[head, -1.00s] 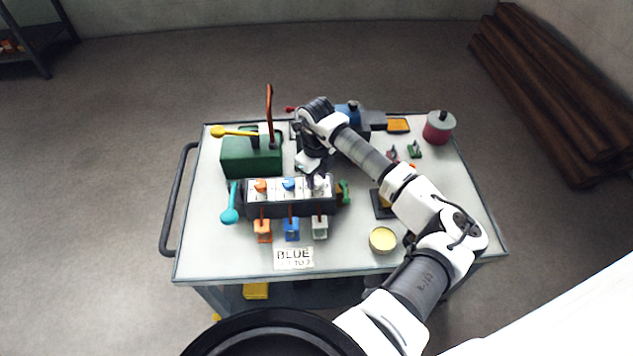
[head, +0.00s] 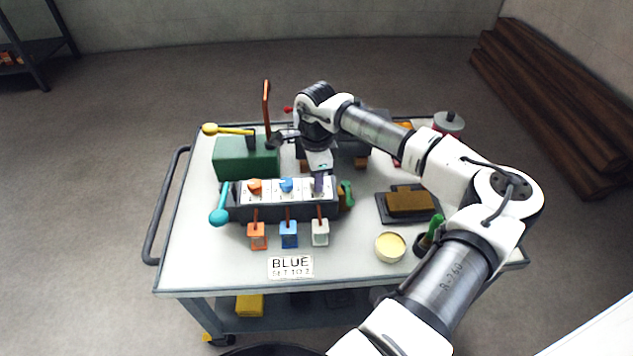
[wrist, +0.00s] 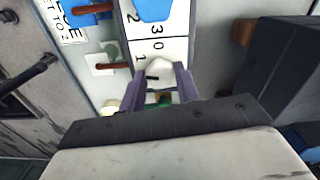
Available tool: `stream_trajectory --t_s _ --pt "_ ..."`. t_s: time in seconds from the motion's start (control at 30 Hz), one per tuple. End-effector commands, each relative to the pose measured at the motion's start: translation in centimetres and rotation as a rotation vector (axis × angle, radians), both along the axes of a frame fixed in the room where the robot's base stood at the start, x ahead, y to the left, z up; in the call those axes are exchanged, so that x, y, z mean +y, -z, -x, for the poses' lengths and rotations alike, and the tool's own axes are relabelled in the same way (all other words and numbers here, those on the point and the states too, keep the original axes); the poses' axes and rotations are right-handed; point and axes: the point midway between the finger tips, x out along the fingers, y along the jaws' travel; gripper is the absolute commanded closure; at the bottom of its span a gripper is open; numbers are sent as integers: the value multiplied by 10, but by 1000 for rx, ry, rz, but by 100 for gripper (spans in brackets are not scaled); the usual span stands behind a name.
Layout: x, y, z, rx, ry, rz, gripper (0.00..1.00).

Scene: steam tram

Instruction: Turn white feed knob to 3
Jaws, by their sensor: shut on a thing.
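The white feed knob (wrist: 160,71) sits on the right-hand white dial plate of the dark knob box (head: 285,208). My gripper (wrist: 161,90) is shut on the white knob, with one finger on each side. In the head view my gripper (head: 319,184) comes down on the box from above and hides most of the knob. The blue knob (head: 287,185) and orange knob (head: 255,186) stand to its left, untouched. In the wrist view the digits 0 and 1 show near the white knob; the rest of its scale is hidden, so its setting cannot be read.
Orange, blue and white tags (head: 320,233) hang at the box front. A teal lever (head: 219,213) is at its left, a green part at its right. A sign (head: 290,267) reads BLUE, SET TO 2.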

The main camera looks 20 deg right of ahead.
Motion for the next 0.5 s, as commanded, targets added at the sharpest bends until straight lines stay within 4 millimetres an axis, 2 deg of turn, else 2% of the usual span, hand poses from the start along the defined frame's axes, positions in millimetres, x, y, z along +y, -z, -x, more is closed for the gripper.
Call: stream_trajectory --t_s 0.5 --pt "0 0 0 -5 -492 1 91"
